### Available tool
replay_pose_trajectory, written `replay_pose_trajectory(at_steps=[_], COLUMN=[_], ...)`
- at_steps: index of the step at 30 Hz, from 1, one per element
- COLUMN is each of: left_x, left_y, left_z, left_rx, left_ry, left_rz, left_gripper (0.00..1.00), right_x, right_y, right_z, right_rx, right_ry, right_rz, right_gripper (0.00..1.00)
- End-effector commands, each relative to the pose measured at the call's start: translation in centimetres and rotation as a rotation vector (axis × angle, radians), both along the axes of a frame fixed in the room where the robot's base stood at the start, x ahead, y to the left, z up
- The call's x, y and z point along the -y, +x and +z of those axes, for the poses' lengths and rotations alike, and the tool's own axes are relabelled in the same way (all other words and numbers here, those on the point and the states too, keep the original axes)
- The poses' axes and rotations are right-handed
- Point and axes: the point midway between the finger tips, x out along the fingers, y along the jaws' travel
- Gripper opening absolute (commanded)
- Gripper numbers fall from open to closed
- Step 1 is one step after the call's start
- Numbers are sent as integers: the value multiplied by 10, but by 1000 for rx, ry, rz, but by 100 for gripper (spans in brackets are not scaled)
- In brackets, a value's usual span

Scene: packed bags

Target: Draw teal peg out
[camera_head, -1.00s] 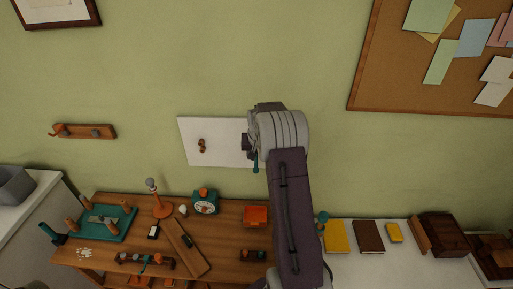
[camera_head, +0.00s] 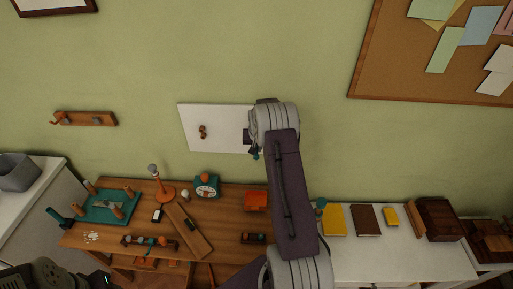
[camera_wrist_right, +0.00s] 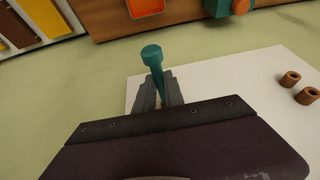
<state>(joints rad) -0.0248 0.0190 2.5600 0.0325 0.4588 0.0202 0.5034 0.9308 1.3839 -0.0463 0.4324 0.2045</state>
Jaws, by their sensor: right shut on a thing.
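The teal peg (camera_wrist_right: 153,62) has a round head and a tapering shaft. In the right wrist view its shaft runs down between the fingers of my right gripper (camera_wrist_right: 159,97), which is shut on it. The head sticks out beyond the fingers, and the lower end is hidden by the gripper. The white board (camera_head: 210,121) is on the wall behind the gripper. I cannot tell whether the peg's hidden end is in the board. In the head view a bit of teal (camera_head: 255,154) shows under my right gripper (camera_head: 248,140). My left gripper's fingers do not show.
Two brown hollow tubes (camera_wrist_right: 299,88) stand on the board, apart from the gripper. Below is a wooden table (camera_head: 228,205) with a teal clock (camera_head: 206,186), an orange tray (camera_head: 256,201) and other items. Bare wall surrounds the board. A cork board (camera_head: 390,70) hangs at the right.

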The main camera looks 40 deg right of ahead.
Motion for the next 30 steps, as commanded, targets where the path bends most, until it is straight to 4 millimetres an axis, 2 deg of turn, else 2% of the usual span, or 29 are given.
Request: replay_pose_trajectory(at_steps=[30], left_x=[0], left_y=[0], left_z=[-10], left_rx=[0], left_ry=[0], left_rz=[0], left_gripper=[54], right_x=[-28], right_y=[-33], right_z=[0], right_rx=[1], right_ry=[-1], right_rz=[1], right_gripper=[0])
